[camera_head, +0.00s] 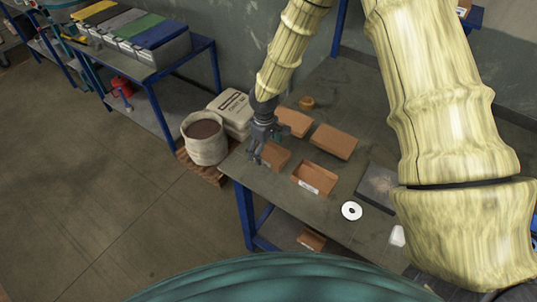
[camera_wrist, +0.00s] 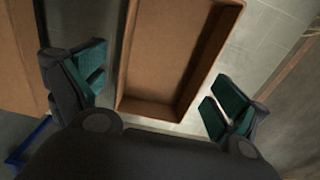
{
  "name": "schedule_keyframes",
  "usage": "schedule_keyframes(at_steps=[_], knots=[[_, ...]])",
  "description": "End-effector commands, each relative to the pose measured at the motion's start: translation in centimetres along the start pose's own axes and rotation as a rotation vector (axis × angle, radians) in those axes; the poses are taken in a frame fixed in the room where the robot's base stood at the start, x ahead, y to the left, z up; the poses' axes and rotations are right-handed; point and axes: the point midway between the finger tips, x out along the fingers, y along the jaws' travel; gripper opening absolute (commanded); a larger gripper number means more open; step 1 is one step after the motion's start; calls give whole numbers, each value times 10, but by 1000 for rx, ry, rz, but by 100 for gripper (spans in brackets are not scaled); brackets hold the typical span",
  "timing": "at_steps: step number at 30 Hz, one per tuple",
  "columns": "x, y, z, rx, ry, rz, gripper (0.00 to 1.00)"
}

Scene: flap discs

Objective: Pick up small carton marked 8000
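My gripper (camera_head: 256,153) is over the table's left end, beside a small brown carton (camera_head: 275,156). In the wrist view my gripper (camera_wrist: 150,92) is open, its green-padded fingers wide apart. An open-topped brown carton (camera_wrist: 165,105) shows between and beyond the fingers, and I see no contact. A larger brown surface (camera_wrist: 18,55) is at the left edge there. Other brown cartons on the table are one at the back (camera_head: 294,121), one at the right (camera_head: 334,141) and an open one with a white label (camera_head: 313,180). No marking 8000 is legible.
The grey table (camera_head: 335,215) also holds a brown roll (camera_head: 307,102), a white disc (camera_head: 352,211) and a dark plate (camera_head: 377,187). A bucket (camera_head: 205,140) and sacks (camera_head: 232,110) stand left of the table. Another carton (camera_head: 311,240) lies below.

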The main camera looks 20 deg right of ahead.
Motion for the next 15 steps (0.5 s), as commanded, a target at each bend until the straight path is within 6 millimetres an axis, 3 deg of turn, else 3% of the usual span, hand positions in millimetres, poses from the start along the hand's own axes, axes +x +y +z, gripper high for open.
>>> schedule_keyframes(at_steps=[1,7,15], knots=[[0,0,0,0,0,0,87],[0,0,0,0,0,0,51],[0,0,0,0,0,0,49]])
